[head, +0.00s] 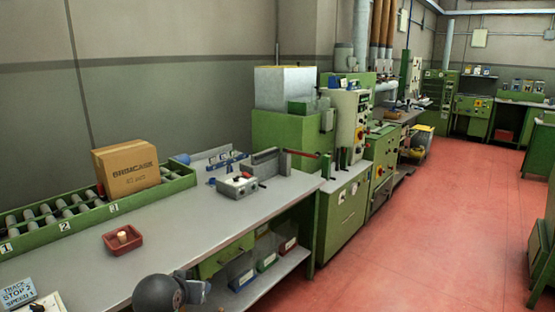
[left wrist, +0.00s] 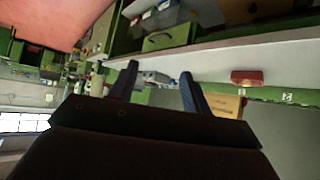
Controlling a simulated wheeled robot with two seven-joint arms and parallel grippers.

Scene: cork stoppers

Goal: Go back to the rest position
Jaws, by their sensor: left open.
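My left gripper (left wrist: 157,84) is open in the left wrist view, its two dark fingers spread with nothing between them. That view is tilted, with the bench beyond the fingers. In the head view, a rounded dark part of my arm shows at the bottom edge, in front of the bench; the fingers are not clear there. A cork stopper (head: 123,236) is in a small red tray (head: 109,245) on the grey bench (head: 78,269). The red tray also shows in the left wrist view (left wrist: 246,77). My right gripper is in neither view.
A green roller conveyor (head: 65,226) runs along the bench's back with a cardboard box (head: 128,169) on it. A switch box (head: 237,186) stands farther along. Below is a shelf with bins (head: 267,262). The red floor (head: 440,220) at right is clear.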

